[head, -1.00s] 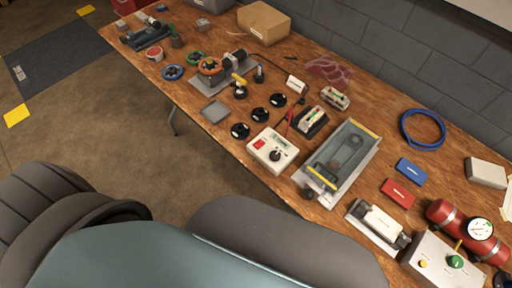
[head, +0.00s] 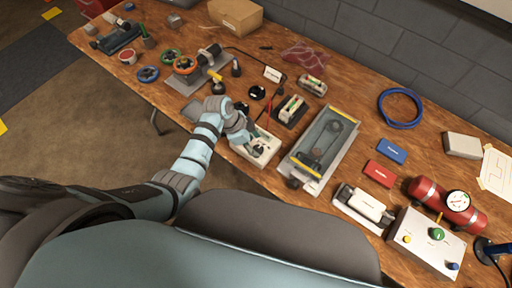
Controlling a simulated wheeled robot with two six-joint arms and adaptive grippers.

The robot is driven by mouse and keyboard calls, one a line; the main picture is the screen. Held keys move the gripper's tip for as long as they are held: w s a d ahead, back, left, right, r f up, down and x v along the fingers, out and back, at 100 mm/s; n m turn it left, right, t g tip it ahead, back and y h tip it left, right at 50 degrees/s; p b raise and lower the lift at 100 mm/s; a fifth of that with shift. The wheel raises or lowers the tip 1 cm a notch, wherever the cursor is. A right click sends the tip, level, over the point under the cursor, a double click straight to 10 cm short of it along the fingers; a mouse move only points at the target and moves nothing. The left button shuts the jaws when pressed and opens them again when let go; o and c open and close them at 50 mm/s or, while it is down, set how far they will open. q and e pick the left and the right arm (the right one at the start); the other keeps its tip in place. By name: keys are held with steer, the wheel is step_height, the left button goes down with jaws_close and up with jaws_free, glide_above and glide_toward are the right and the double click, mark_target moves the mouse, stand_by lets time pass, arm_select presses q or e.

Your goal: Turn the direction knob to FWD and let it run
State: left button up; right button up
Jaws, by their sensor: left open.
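A white control box (head: 268,148) sits on the wooden bench, just left of a grey tray unit with a belt and wheel (head: 345,118). My left arm reaches in from the left, and my left gripper (head: 253,144) is open over the box. Its fingers cover the left and middle of the box top, including the red switch. A dark shape under the fingertips is at the black knob's place. I cannot tell where the knob points or whether the fingers touch it. My right gripper is not in view.
A red cylinder with a gauge (head: 430,193), a blue block (head: 391,151) and a red block (head: 380,173) are to the right. Bare bench shows around the blue cable loop (head: 381,108).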

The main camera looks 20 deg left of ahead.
mark_target(258, 150)
arm_select(q)
steer(key=shift+x, duration=0.85)
steer(key=shift+d+f, duration=0.1)
steer(key=shift+f, duration=0.2)
steer(key=shift+s, duration=0.1)
steer(key=c, duration=1.1)
